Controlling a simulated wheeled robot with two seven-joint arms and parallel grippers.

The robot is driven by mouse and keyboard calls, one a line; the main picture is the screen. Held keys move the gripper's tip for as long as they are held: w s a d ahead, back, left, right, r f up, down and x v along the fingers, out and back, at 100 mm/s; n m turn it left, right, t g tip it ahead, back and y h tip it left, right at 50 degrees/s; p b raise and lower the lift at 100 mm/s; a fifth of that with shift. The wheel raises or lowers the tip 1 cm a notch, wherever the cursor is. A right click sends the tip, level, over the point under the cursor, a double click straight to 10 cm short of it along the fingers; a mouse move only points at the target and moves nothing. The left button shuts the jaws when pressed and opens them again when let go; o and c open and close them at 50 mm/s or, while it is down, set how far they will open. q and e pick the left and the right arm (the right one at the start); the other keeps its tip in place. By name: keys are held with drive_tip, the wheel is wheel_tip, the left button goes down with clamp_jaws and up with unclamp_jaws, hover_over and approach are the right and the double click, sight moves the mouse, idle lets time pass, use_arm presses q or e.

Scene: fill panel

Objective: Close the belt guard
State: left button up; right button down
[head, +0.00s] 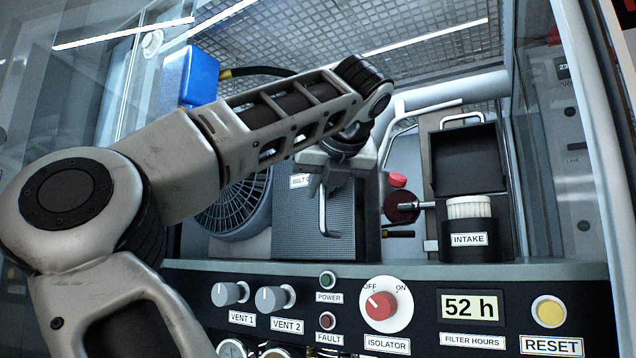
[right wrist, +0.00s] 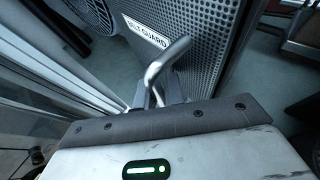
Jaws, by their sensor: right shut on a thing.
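The belt guard (head: 290,222) is a grey perforated panel behind the control strip, right of a round fan grille. Its label is partly covered by my right gripper in the head view. My right gripper (head: 326,178) is at the panel's upper front, shut on the guard's bent metal handle (head: 322,216). In the right wrist view the handle (right wrist: 166,62) rises between the jaws, with the perforated guard (right wrist: 205,40) and its "BELT GUARD" label just beyond. I cannot tell how far the guard stands open. My left gripper is not in view.
The control strip (head: 240,318) with knobs, a red isolator switch (head: 380,305) and a reset button (head: 549,311) runs below. Right of the guard are a red-capped part (head: 400,205) and the intake filter (head: 469,228) below an open dark lid (head: 468,160). A blue box (head: 190,77) is upper left.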

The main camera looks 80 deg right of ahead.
drive_tip(key=shift+s+d+r, duration=0.25)
drive_tip(key=shift+s+r, duration=0.15)
drive_tip(key=c, duration=1.8)
unclamp_jaws()
drive_tip(key=shift+o, duration=0.2)
drive_tip(key=shift+s+a, duration=0.4)
drive_tip(key=shift+s, duration=0.05)
drive_tip(key=shift+s+a+r, duration=0.2)
drive_tip(key=shift+s+a, duration=0.2)
drive_tip(key=shift+s, duration=0.25)
drive_tip(key=shift+s+a+r, duration=0.2)
drive_tip(key=shift+s+a, duration=0.15)
drive_tip(key=shift+s, duration=0.25)
drive_tip(key=s+a+r+p, duration=0.3)
drive_tip(key=s+a+r, duration=0.2)
drive_tip(key=s+a, duration=0.3)
drive_tip(key=shift+s+p, duration=0.3)
drive_tip(key=shift+s, duration=0.35)
drive_tip(key=shift+r, duration=0.1)
